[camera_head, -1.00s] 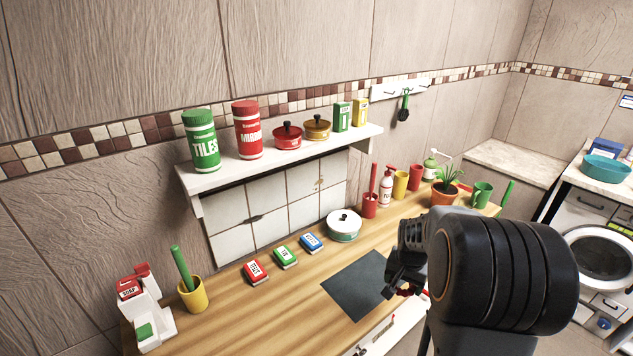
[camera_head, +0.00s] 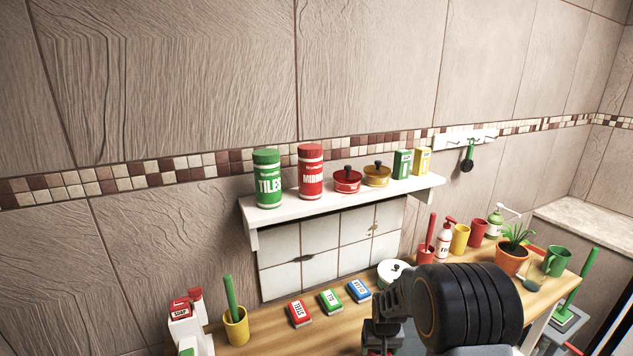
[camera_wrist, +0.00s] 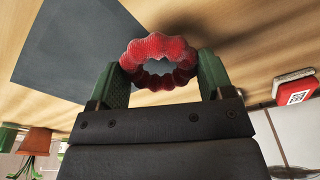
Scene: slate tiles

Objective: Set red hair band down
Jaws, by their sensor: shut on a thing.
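The red hair band (camera_wrist: 160,45) is a beaded ring in the wrist view. My gripper (camera_wrist: 160,68) is shut on it, with a green-padded finger on each side of the ring. Wooden counter shows beyond it, and a dark grey mat (camera_wrist: 75,45) lies at the upper left; the band's height above the counter is hard to tell. In the head view my gripper (camera_head: 382,346) is at the bottom edge, largely cut off.
On the counter (camera_head: 262,330) stand red, green and blue boxes (camera_head: 330,301), a white lidded pot (camera_head: 393,272), a yellow cup (camera_head: 236,326) and a potted plant (camera_head: 512,258). A white shelf (camera_head: 340,197) with canisters and pots overhangs the back.

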